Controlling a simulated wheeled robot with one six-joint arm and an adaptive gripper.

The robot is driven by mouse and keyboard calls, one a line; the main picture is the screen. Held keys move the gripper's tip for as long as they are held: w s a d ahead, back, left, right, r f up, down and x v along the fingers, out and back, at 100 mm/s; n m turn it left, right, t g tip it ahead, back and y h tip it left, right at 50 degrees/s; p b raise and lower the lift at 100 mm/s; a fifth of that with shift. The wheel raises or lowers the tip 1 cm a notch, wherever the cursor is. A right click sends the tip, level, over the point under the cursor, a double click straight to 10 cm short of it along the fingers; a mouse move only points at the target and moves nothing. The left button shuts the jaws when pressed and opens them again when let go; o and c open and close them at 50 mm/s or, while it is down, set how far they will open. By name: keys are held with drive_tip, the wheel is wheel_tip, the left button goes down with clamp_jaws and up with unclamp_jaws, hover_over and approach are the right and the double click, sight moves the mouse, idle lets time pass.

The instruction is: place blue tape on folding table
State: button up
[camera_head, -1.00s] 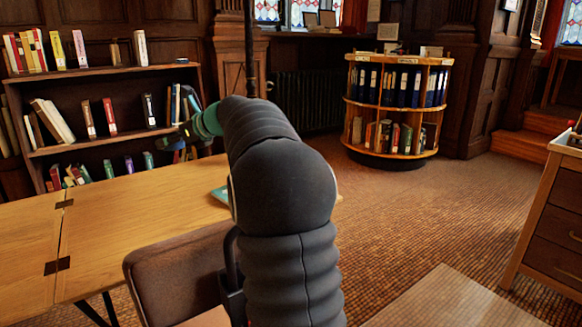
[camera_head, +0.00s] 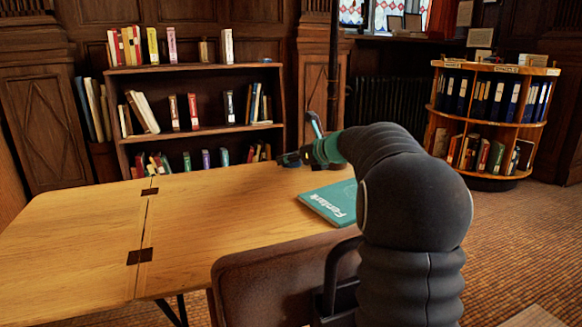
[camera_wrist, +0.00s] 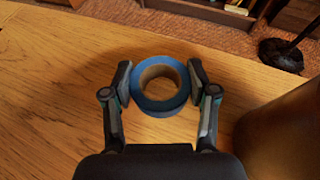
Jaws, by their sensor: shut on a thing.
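The blue tape (camera_wrist: 172,101) is a roll with a brown core, seen in the wrist view between the two fingers of my gripper (camera_wrist: 160,82). The gripper is shut on it, with a finger on each side. The folding table (camera_head: 90,235) is light wood with dark hinge plates; its top also fills much of the wrist view (camera_wrist: 60,125), beneath the tape. In the head view my gripper (camera_head: 291,158) is small, over the table's far right part. I cannot tell whether the tape touches the tabletop.
A teal book (camera_head: 330,201) lies on the table's right part. A brown chair (camera_head: 270,285) stands at the near edge. A bookcase (camera_head: 198,98) is behind the table, and a round binder shelf (camera_head: 490,115) is at right. The table's left and middle are bare.

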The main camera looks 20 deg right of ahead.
drive_tip(key=shift+f, duration=0.85)
drive_tip(key=shift+f, duration=0.2)
drive_tip(key=o, duration=1)
drive_tip(key=shift+r, duration=0.1)
drive_tip(key=shift+r, duration=0.2)
drive_tip(key=p+v, duration=0.1)
drive_tip(key=v, duration=1)
drive_tip(key=shift+s+d, duration=0.2)
drive_tip(key=shift+s, duration=0.15)
